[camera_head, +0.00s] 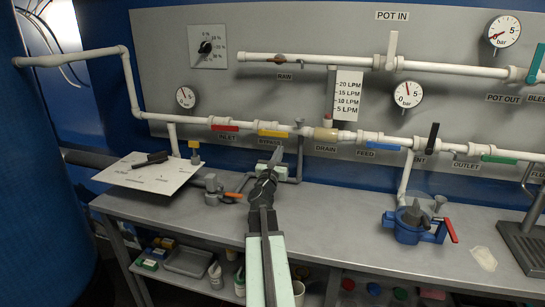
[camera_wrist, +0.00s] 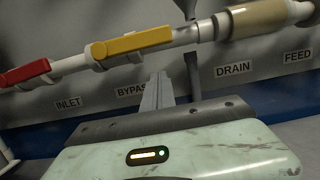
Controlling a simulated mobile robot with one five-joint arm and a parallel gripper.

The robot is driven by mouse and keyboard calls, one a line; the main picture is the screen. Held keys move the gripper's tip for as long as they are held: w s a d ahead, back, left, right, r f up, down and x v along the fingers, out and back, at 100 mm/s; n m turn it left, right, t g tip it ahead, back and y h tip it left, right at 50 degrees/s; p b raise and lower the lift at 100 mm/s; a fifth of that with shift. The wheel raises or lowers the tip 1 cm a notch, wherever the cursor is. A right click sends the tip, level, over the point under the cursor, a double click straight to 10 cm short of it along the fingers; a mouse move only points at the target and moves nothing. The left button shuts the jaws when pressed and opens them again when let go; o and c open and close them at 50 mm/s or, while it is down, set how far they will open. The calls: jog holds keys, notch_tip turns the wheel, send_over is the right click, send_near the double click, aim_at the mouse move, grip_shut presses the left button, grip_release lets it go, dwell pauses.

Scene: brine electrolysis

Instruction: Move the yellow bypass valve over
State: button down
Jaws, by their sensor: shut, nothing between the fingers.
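The yellow bypass valve handle (camera_head: 272,134) lies along the white pipe above the BYPASS label, between a red handle and a tan fitting. In the wrist view the yellow handle (camera_wrist: 132,42) runs along the pipe, just above and left of my fingertips. My gripper (camera_head: 277,156) reaches up toward the panel, with its tips below the yellow handle. In the wrist view my gripper (camera_wrist: 160,78) is shut and empty, with its fingers pointing up at the pipe and partly covering the BYPASS label (camera_wrist: 131,90). A gap seems to lie between the tips and the handle.
The red inlet handle (camera_head: 225,128) is left of the yellow one. The tan fitting (camera_head: 326,135) and a grey vertical pipe (camera_head: 300,155) are to the right. A blue pump (camera_head: 412,225) stands on the grey bench (camera_head: 340,215). A white sign plate (camera_head: 150,172) is at left.

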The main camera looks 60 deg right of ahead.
aim_at(273, 133)
jog(key=r, duration=0.1)
jog(key=r+p, duration=0.1)
jog(key=r, duration=0.1)
jog(key=shift+a+r+p, duration=0.1)
jog(key=shift+a+p, duration=0.15)
jog(key=shift+p, duration=0.05)
